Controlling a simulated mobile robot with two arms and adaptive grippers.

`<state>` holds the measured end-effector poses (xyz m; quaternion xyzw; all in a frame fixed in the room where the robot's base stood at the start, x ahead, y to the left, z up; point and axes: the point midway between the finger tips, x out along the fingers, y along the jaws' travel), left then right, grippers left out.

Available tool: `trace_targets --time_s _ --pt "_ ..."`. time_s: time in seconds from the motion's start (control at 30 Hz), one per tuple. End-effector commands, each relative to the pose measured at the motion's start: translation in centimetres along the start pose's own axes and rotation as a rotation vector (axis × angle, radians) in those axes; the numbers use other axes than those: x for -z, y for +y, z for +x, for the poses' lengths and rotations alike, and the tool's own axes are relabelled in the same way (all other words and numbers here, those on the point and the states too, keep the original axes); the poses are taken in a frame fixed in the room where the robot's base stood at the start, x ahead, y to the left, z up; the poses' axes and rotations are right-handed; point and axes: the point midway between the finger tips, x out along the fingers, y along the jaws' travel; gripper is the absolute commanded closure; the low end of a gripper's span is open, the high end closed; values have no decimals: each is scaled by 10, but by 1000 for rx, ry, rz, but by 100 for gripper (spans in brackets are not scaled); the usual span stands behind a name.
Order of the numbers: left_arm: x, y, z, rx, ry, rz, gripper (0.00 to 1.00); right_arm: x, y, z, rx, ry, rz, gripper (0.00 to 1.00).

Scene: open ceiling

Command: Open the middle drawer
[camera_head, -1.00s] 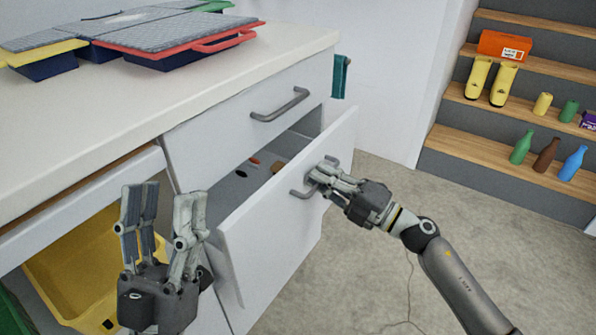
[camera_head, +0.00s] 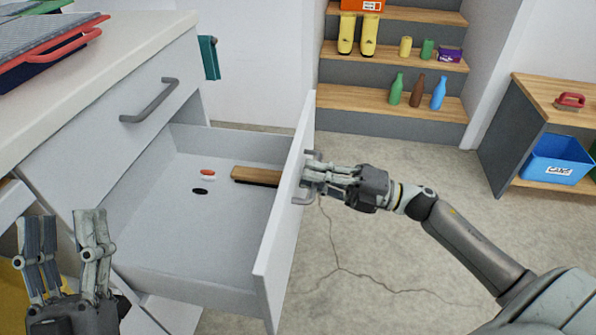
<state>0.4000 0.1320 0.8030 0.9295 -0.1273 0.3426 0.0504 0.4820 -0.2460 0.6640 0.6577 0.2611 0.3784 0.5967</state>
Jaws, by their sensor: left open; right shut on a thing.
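The middle drawer (camera_head: 285,225) stands pulled far out of the white cabinet, below a closed top drawer (camera_head: 130,125). Its inside shows a wooden-backed brush-like item (camera_head: 257,175), a small red item (camera_head: 207,172) and a small black item (camera_head: 200,191). My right gripper (camera_head: 312,178) is shut on the grey handle (camera_head: 308,197) on the drawer's front, and its fingers partly hide the handle. My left gripper (camera_head: 66,225) is open and empty at the lower left, in front of the cabinet and apart from the drawer.
The white countertop (camera_head: 120,45) carries trays with a red handle (camera_head: 60,45). A teal cloth (camera_head: 209,57) hangs at the cabinet's far side. Shelves with bottles (camera_head: 417,90) stand at the back. A wooden-topped unit with a blue bin (camera_head: 556,162) stands right. Grey floor (camera_head: 400,230) is clear between.

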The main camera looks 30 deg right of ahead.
Motion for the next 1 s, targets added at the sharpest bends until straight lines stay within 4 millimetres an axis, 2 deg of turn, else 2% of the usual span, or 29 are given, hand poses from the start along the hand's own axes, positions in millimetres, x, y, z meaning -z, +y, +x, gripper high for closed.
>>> trace_targets --time_s 0.47,0.5,0.63,1.0 --pt "-1 0 0 1 -4 1 52 1 0 -5 2 3 1 100" --pt "-1 0 0 1 -4 1 52 1 0 -5 2 3 1 86" --pt "-1 0 -1 1 -5 0 52 1 0 -5 2 2 1 69" --pt "-1 1 -1 -1 -5 -2 52 0 0 -8 1 -1 1 69"
